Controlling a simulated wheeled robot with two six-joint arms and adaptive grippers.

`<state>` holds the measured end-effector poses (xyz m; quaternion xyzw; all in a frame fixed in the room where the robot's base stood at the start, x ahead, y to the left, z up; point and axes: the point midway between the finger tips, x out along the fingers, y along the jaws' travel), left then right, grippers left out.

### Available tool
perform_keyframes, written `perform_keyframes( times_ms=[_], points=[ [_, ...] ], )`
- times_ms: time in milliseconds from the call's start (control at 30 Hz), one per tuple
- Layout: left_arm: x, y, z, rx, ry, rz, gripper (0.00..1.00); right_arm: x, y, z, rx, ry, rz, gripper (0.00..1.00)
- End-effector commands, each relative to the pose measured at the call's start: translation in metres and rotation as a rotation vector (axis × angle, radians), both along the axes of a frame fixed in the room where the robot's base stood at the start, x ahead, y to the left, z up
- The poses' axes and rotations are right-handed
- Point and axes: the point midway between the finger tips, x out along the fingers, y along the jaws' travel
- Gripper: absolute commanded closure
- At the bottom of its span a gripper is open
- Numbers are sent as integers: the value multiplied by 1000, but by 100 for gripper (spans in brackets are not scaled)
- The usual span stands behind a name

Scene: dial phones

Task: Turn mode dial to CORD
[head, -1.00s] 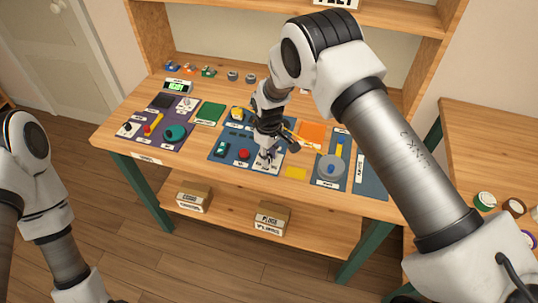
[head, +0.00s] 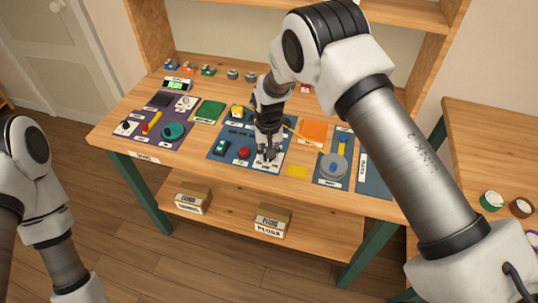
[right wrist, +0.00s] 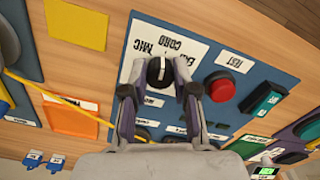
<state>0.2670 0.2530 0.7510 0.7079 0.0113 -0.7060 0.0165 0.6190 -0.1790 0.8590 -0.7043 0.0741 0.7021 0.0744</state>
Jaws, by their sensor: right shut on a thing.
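The mode dial (right wrist: 158,72) is a dark round knob with a white pointer mark, set on a white label plate on the blue panel (right wrist: 215,50). In the right wrist view the printed words, among them CORD and MIC, appear upside down around it. My right gripper (right wrist: 159,88) has its two fingers on either side of the dial and is shut on it. In the head view my right gripper (head: 268,158) points down at the front of the blue panel and hides the dial. My left arm shows at the left edge; its gripper is out of view.
A red button (right wrist: 220,87) and a green switch (right wrist: 264,100) sit beside the dial. A yellow pad (head: 297,172) and a grey round dial (head: 332,167) lie to the right. A purple panel (head: 150,117) stands to the left. A yellow cord (right wrist: 60,105) crosses near the gripper.

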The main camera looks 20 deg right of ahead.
Motion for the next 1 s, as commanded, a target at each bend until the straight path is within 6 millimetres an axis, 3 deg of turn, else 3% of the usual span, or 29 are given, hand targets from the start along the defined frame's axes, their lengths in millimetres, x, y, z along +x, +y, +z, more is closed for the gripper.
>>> perform_keyframes(
  times_ms=[300,833,867,900,1000],
  points=[
    [0,0,-5,0,0,0,60,-2,0,-3,0,4,-134,100],
    [0,0,-5,0,0,0,60,-1,0,-3,0,4,-160,100],
    [0,0,-5,0,0,0,60,-1,0,-3,0,4,-159,65],
    [0,0,-5,0,0,0,60,-1,0,-3,0,4,-159,51],
    [0,0,-5,0,0,0,60,-1,0,-2,0,3,-159,47]
  ],
)
